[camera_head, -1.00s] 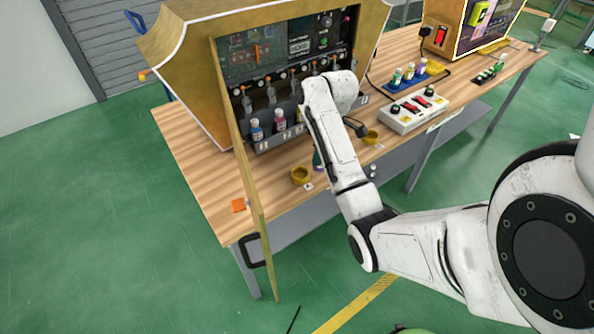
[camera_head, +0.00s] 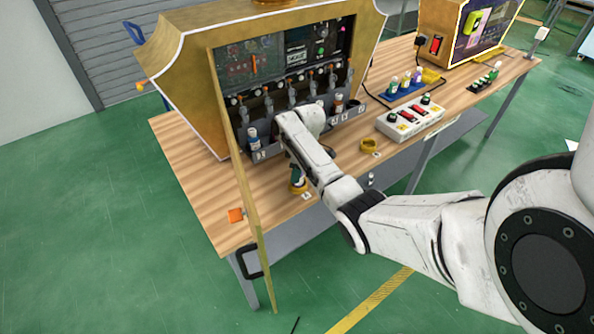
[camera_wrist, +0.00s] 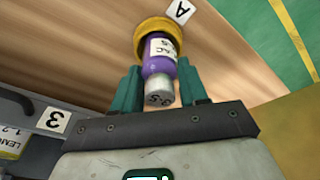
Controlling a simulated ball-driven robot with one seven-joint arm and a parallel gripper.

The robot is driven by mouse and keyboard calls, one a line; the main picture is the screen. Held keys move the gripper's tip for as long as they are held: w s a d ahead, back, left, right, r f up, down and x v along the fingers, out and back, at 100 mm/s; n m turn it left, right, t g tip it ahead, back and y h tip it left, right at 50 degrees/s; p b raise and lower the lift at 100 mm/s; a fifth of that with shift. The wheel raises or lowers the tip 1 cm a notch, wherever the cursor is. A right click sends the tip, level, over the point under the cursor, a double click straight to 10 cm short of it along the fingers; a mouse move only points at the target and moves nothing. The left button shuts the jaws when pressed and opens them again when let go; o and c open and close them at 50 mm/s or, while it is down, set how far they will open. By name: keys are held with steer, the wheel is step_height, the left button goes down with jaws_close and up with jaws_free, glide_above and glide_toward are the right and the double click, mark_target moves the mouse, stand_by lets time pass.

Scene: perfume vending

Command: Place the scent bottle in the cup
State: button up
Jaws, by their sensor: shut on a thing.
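My gripper (camera_wrist: 160,88) has green fingers shut on a purple scent bottle with a grey cap (camera_wrist: 158,55). The bottle's cap end points toward my gripper. Its far end is at the mouth of a yellow cup (camera_wrist: 158,24) beside a white label A. The cup rim surrounds or overlaps that end; how deep it sits, or whether it touches the bottom, I cannot tell. In the head view my gripper (camera_head: 298,172) is directly over the cup (camera_head: 292,188) near the table's front edge, and my arm hides part of it.
The wooden dispenser (camera_head: 180,70) stands behind, with a grey shelf holding bottles (camera_head: 253,137). Its open door panel (camera_head: 243,190) is on the left. A second yellow cup (camera_head: 369,146) and a white button box (camera_head: 410,117) are to the right. An orange piece (camera_head: 235,215) lies front left.

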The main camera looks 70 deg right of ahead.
steer(key=shift+f, duration=0.2)
steer(key=o, duration=1.1)
steer(key=shift+r, duration=0.1)
step_height(320, 180, up, 12)
steer(key=s, duration=0.1)
steer(key=shift+s+d, duration=0.2)
steer(key=shift+s, duration=0.15)
